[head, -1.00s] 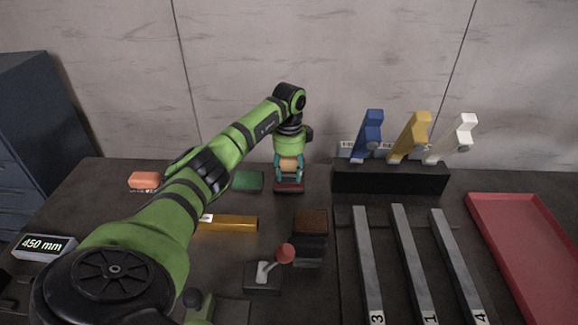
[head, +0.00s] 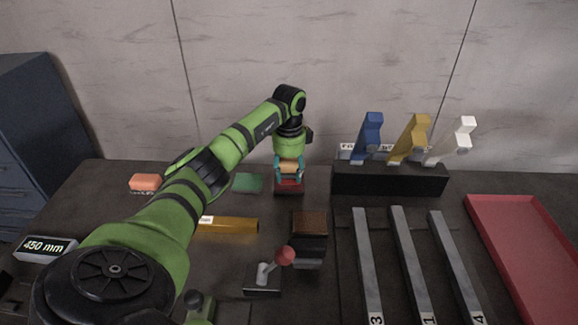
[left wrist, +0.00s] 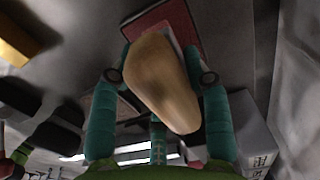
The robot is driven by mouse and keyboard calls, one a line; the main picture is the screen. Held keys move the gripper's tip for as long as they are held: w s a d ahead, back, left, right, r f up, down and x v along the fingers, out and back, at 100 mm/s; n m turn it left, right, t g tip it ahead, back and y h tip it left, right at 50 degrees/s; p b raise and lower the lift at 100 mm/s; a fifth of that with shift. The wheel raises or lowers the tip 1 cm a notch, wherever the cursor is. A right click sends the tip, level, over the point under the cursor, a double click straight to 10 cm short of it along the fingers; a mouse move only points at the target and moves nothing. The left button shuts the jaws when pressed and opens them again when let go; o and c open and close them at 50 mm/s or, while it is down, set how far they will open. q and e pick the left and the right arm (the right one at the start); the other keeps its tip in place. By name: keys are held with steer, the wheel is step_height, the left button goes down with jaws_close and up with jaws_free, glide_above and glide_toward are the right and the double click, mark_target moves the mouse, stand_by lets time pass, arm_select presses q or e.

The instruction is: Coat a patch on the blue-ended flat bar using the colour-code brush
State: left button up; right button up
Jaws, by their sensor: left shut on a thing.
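My left gripper (head: 289,174) is shut on a tan, wood-coloured block with rounded edges (head: 290,166), which looks like the handle of the brush. The block fills the middle of the left wrist view (left wrist: 162,80) between the two teal fingers. A dark red pad (head: 289,185) is just below it in the head view; I cannot tell whether they touch. The underside of the held block is hidden. Three grey flat bars (head: 367,265) lie side by side, marked 3, 1 and 4 at their near ends. I see no blue end on them. My right gripper is not in view.
A green pad (head: 247,183) and an orange block (head: 145,182) lie left of the gripper. A black rack (head: 390,180) holds blue, yellow and white pieces.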

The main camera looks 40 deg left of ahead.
mark_target(288, 161)
arm_select(q)
steer(key=shift+r+p, duration=3)
steer(key=shift+r, duration=0.4)
steer(key=shift+f, duration=0.1)
